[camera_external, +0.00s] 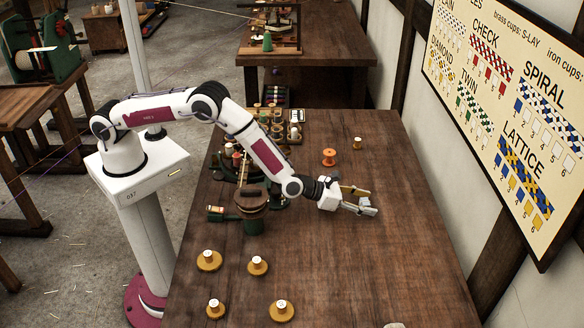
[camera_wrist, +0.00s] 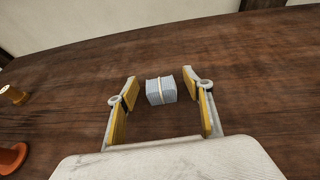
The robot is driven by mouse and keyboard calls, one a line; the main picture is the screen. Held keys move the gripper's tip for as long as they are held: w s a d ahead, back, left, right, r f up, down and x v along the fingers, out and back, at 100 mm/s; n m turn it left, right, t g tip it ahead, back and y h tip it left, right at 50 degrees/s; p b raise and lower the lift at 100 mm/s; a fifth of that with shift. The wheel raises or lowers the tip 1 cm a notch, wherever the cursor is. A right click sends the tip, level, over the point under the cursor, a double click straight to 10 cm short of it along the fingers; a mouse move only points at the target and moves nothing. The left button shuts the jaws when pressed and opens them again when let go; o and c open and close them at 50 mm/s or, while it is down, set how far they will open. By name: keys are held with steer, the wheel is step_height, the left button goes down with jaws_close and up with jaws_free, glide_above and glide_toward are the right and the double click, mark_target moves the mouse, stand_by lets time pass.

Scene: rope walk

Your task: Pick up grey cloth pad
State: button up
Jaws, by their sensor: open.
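The grey cloth pad (camera_wrist: 153,93) is a small folded block with a pale band around its middle. In the wrist view it lies on the table, just beyond and between the fingertips of my gripper (camera_wrist: 159,80). My gripper is open and holds nothing. In the external view my gripper (camera_external: 371,202) is low over the right part of the table. I cannot make out the pad clearly there, close to the fingers.
A wall board (camera_external: 510,110) is at right.

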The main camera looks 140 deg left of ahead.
mark_target(365, 201)
steer(key=c, duration=1)
steer(key=shift+r, duration=0.15)
steer(key=shift+r, duration=4.85)
